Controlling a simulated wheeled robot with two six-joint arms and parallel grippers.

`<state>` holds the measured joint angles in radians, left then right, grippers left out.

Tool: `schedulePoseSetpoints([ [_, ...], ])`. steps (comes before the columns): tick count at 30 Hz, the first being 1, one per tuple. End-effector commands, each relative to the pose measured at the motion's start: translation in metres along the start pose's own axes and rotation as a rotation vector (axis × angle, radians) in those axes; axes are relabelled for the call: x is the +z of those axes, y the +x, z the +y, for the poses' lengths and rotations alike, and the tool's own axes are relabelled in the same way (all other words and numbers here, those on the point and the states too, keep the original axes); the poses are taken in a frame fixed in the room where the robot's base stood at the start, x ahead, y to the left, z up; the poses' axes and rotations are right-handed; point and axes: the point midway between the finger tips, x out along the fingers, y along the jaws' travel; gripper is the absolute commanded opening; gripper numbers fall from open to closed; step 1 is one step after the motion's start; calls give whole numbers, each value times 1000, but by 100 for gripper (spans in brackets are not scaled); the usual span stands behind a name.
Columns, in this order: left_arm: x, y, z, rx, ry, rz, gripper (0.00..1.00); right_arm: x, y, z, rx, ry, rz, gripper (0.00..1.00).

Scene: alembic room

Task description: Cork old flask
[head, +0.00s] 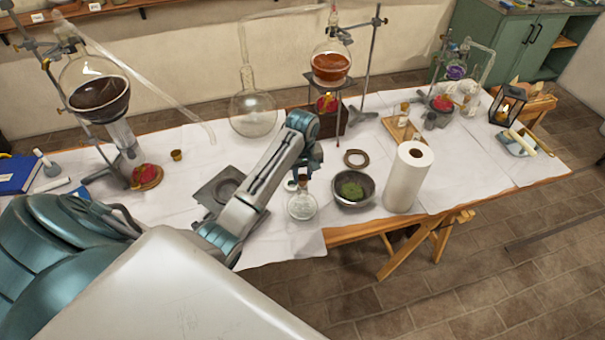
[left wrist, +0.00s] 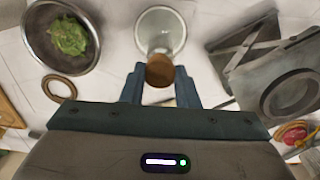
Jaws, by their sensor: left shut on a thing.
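My left gripper (head: 303,180) is above the cloth-covered table, right over a small clear glass flask (head: 302,206). In the left wrist view the two fingers (left wrist: 160,82) are shut on a brown cork (left wrist: 160,71). The flask also shows in the left wrist view (left wrist: 162,27), upright just past the cork, with the cork overlapping its near side. I cannot tell whether the cork touches the flask's mouth. Another brown cork-like piece (head: 177,155) stands on the table to the left. My right gripper is not in view.
A metal bowl with green leaves (head: 353,203), a dark ring (head: 357,158) and a paper towel roll (head: 408,178) stand right of the flask. A grey metal stand (head: 212,194) is left of it. Glassware on stands lines the back. The table's front edge is close by.

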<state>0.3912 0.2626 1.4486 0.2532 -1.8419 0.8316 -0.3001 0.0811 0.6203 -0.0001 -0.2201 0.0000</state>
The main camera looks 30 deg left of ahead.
Motion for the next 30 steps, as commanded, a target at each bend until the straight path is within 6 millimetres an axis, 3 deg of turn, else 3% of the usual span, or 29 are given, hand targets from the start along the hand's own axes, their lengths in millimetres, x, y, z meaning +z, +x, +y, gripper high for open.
schedulePoseSetpoints([
  [30,0,11,0,0,0,-1,9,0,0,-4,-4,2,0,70],
])
